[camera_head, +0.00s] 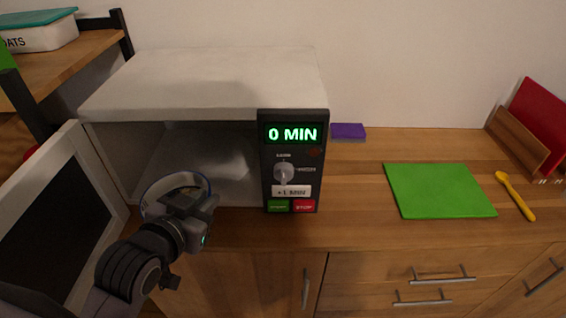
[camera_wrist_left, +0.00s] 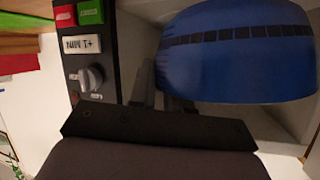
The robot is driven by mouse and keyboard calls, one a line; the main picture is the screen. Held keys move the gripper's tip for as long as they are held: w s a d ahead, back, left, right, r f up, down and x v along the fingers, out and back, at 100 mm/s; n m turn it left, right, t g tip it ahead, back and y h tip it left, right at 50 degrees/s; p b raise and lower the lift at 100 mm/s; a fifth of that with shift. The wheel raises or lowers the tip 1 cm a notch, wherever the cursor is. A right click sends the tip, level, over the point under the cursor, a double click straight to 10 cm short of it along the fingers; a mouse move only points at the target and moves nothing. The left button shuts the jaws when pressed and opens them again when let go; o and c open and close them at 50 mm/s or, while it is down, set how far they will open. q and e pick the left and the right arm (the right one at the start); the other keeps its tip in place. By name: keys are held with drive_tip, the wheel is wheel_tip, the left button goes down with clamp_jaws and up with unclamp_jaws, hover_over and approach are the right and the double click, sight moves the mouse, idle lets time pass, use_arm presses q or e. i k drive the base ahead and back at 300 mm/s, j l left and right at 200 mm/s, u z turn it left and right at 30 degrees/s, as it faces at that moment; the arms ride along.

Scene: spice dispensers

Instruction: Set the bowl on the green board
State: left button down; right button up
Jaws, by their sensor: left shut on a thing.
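The bowl (camera_wrist_left: 238,60) is blue with a dark band, large in the left wrist view. In the head view the blue-white rim of the bowl (camera_head: 148,196) shows behind my left gripper (camera_head: 188,198), at the mouth of the open microwave. My left gripper, also in the left wrist view (camera_wrist_left: 162,92), is shut on the bowl's edge; the exact contact is partly hidden. The green board (camera_head: 438,190) lies flat and bare on the counter, right of the microwave. My right gripper is not in view.
The microwave (camera_head: 210,82) shows "0 MIN"; its door (camera_head: 65,215) stands open at left. A purple sponge (camera_head: 348,131) lies behind. A yellow spoon (camera_head: 516,195) and a wooden rack (camera_head: 522,143) are right of the board. The counter between microwave and board is clear.

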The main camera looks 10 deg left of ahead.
sight(427, 187)
drive_tip(key=k+l+z, duration=0.1)
drive_tip(key=l, duration=0.3)
drive_tip(key=k+l+z, duration=0.1)
drive_tip(key=l, duration=0.35)
drive_tip(key=l+z, duration=0.1)
drive_tip(key=l, duration=0.35)
drive_tip(key=i+l+z, duration=0.15)
drive_tip(key=l, duration=0.35)
drive_tip(key=i+l+z, duration=0.15)
drive_tip(key=i+l, duration=0.2)
